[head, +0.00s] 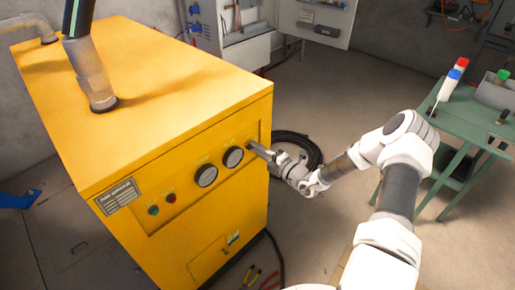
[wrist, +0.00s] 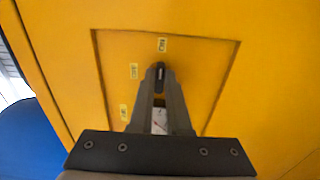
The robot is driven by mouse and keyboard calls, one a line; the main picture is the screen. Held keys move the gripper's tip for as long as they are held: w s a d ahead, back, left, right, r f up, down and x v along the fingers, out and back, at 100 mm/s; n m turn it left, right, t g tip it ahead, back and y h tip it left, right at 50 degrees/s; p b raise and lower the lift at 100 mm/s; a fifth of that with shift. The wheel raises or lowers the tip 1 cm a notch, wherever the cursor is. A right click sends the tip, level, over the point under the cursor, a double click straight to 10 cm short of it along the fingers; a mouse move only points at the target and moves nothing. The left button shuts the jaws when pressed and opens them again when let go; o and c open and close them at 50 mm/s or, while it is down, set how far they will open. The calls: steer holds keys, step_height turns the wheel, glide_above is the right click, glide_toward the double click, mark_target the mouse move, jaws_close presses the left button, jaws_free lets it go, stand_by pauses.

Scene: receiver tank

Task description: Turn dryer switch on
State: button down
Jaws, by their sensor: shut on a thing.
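The yellow dryer cabinet (head: 150,130) stands at the left of the head view. Its front has two round gauges, a green and a red button, and a nameplate. My gripper (head: 258,150) reaches the right end of this front panel. In the wrist view, the dryer switch (wrist: 160,72), a small dark knob, sits in a recessed yellow panel (wrist: 205,75) with small yellow labels above it and to its left. My gripper (wrist: 160,78) is shut on the switch. The fingers hide part of the knob; the label texts are too small to read.
A green table (head: 480,130) with bottles and a grey box stands at the right. A black coiled hose (head: 298,142) lies on the floor behind my gripper. Pliers (head: 258,278) lie on the floor in front of the dryer. An open electrical cabinet (head: 235,25) stands at the back.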

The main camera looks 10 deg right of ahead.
steer(key=shift+s+a+f, duration=0.1)
steer(key=c, duration=0.9)
jaws_free()
steer(key=v, duration=1.7)
steer(key=shift+s+p, duration=0.2)
steer(key=shift+p, duration=0.1)
